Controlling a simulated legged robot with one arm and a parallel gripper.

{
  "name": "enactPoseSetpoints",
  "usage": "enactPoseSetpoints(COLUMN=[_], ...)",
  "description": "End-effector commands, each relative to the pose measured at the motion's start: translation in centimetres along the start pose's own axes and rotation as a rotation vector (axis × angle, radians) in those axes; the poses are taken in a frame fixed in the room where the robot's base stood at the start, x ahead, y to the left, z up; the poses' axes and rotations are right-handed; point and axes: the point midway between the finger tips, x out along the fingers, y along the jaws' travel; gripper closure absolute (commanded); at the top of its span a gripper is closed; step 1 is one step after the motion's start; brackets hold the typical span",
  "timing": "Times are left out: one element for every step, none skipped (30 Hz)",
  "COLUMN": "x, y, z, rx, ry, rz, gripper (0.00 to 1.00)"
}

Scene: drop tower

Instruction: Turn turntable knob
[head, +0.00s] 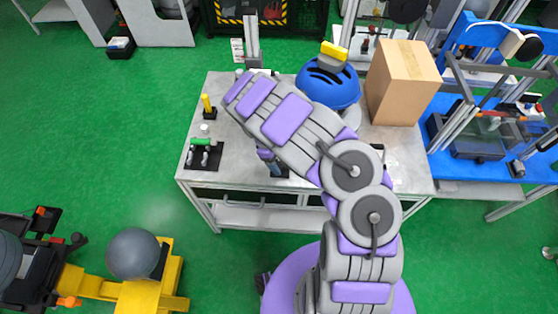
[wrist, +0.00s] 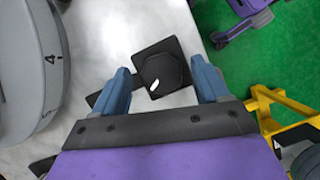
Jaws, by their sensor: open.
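The knob (wrist: 161,73) is a black, many-sided cap with a white mark on a black square plate, seen in the wrist view on the pale tabletop. My gripper (wrist: 160,68) is open, with one blue finger on each side of the knob in the picture. A gap shows between each finger and the knob; I cannot tell how far down the fingertips reach. A grey round turntable (wrist: 25,70) with a "4" on its side is at the left. In the head view my gripper (head: 273,166) is partly hidden by my arm, near the table's front edge.
The metal table (head: 390,172) also holds a blue dome (head: 329,84), a cardboard box (head: 403,83), a yellow peg (head: 207,106) and a black plate with green-handled parts (head: 204,153). A yellow machine (head: 150,292) stands on the floor at lower left. Green floor is clear left of the table.

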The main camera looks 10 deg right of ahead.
Motion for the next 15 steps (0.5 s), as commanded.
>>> enactPoseSetpoints(x=[0.14, 0.16, 0.16, 0.16, 0.16, 0.14, 0.14, 0.13, 0.13, 0.13, 0.13, 0.14, 0.14, 0.15, 0.14], y=[0.00, 0.00, 0.01, 0.01, 0.01, 0.02, 0.02, 0.02, 0.03, 0.04, 0.05, 0.06, 0.07, 0.08, 0.08], z=[0.00, 0.00, -0.01, -0.01, -0.01, -0.01, -0.01, -0.01, -0.01, 0.00, 0.01, 0.03, 0.04, 0.05, 0.05], rx=[0.000, 0.000, 0.000, 0.000, 0.000, 0.000, 0.000, 0.000, 0.000, 0.000, 0.000, -0.001, -0.001, -0.001, -0.001], ry=[0.000, 0.000, 0.001, 0.001, 0.001, 0.001, 0.001, 0.001, 0.001, 0.001, 0.001, 0.001, 0.001, 0.002, 0.002], rz=[0.000, 0.000, 0.001, 0.001, 0.001, 0.001, 0.001, 0.001, 0.001, 0.001, 0.001, 0.001, 0.001, 0.001, 0.001], gripper=[0.26, 0.26, 0.26, 0.26, 0.26, 0.26, 0.26, 0.26, 0.28, 0.31, 0.33, 0.37, 0.40, 0.43, 0.47])
